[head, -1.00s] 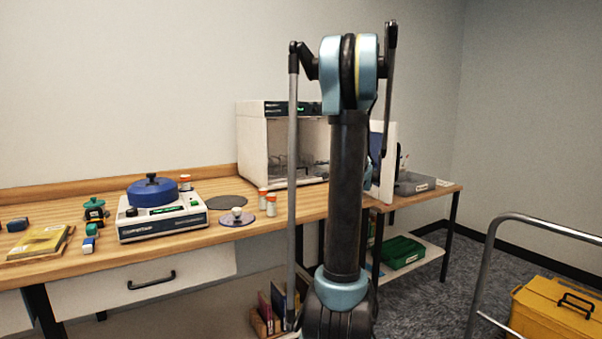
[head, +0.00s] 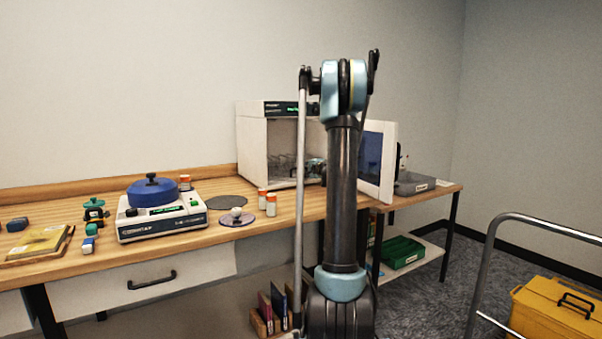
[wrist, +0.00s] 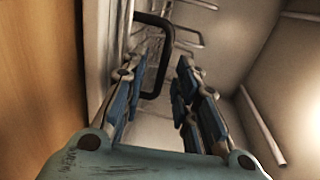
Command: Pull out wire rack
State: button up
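The white cabinet (head: 266,150) stands on the bench with its door (head: 376,165) open to the right. The wire rack (head: 284,165) is inside it, seen as thin grey wires. My gripper (head: 316,170) is at the cabinet's opening, partly hidden by my arm in the head view. In the wrist view my gripper (wrist: 155,88) is open, with its two blue-padded fingers apart. A dark loop handle (wrist: 168,52) lies just beyond the fingertips, and its lower end shows in the gap between them. Wire mesh shows beside the handle. I cannot tell whether the fingers touch it.
Side rails (wrist: 262,125) run along the cabinet's inner wall, close to the right finger. The wooden bench top (wrist: 38,80) is at the left. A blue-lidded device (head: 160,215) and orange-capped bottles (head: 271,205) stand left of the cabinet. A grey bin (head: 412,184) is behind the door.

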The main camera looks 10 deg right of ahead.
jog(key=shift+w+a+f, duration=0.1)
jog(key=shift+w+a, duration=0.15)
jog(key=shift+w, duration=0.4)
jog(key=shift+c, duration=0.4)
grip_shut()
jog(key=shift+s, duration=0.15)
jog(key=f+v, duration=0.1)
jog(key=v, duration=0.4)
jog(key=f+v, duration=0.1)
jog(key=v, duration=0.5)
jog(key=f+v, duration=0.1)
jog(key=v, duration=0.5)
jog(key=shift+s+d+f, duration=0.1)
jog(key=shift+s+f, duration=0.1)
jog(key=shift+s, duration=0.3)
jog(key=shift+o, duration=0.4)
grip_release()
